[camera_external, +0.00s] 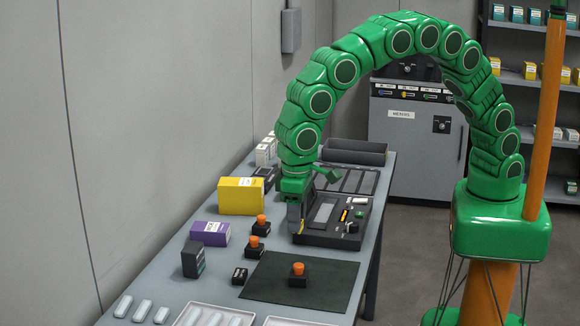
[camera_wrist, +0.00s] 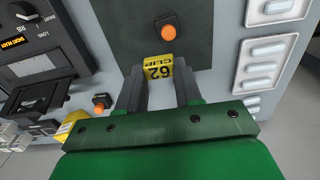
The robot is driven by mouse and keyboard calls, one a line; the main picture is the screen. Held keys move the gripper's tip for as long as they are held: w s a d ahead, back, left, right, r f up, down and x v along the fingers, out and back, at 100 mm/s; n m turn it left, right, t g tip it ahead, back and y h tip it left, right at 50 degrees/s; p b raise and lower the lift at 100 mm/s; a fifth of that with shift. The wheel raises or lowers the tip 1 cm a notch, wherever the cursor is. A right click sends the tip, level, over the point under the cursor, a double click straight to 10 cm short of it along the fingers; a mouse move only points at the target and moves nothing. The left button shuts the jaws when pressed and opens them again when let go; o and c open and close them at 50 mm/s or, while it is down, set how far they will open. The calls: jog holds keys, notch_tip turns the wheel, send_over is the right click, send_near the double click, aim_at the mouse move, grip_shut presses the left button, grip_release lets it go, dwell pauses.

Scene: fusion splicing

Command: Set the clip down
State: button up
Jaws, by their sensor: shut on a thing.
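The clip (camera_wrist: 157,64) is a small yellow block with black lettering, "62" and "CLIP", seen in the wrist view at the fingertips. My gripper (camera_wrist: 159,78) is shut on it, one dark finger on each side. In the external view my gripper (camera_external: 295,220) points down over the table, at the left edge of the black equipment tray. The clip cannot be made out there. Whether it touches a surface is unclear.
A dark mat (camera_external: 330,283) bears a black block with an orange knob (camera_external: 298,269); similar blocks stand nearby. A yellow box (camera_external: 240,197) and a purple box (camera_external: 210,234) stand left. White trays (camera_wrist: 250,72) lie nearer the front. Much of the mat is bare.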

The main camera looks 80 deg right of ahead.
jog(key=w+a, duration=0.3)
send_over(227, 299)
jog(key=shift+s+f, duration=0.15)
jog(key=shift+f, duration=4.85)
jog(key=shift+w+a+f, duration=0.1)
jog(key=shift+w+f, duration=0.1)
jog(key=shift+f, duration=1.6)
jog(key=shift+f, duration=0.1)
jog(key=o, duration=1.1)
